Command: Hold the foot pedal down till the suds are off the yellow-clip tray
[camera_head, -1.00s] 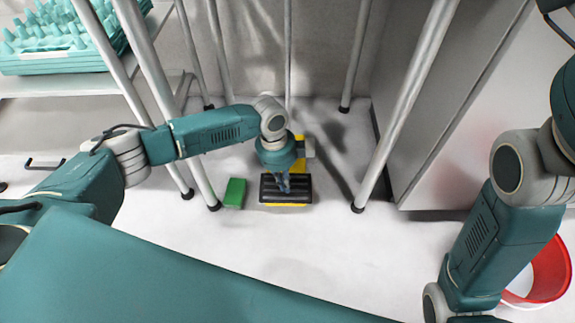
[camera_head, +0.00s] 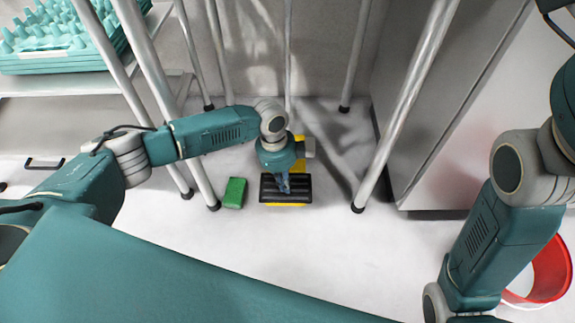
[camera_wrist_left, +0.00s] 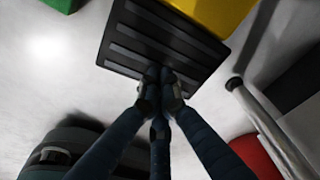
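The foot pedal (camera_head: 296,190) is a black ribbed plate on a yellow base, on the floor between the metal legs. My left gripper (camera_head: 284,185) is over it from above, fingers pointing down. In the left wrist view the fingertips (camera_wrist_left: 162,82) are close together at the ribbed pedal plate (camera_wrist_left: 150,40) and appear to touch it; nothing shows between them. The yellow-clip tray and any suds are not in view. My right arm shows at the right, but its gripper is out of view.
A green block (camera_head: 235,192) lies on the floor left of the pedal. Metal legs (camera_head: 405,100) stand on both sides of it. Teal egg trays (camera_head: 40,62) are stacked on a shelf at upper left. A red bucket (camera_head: 549,270) stands at lower right.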

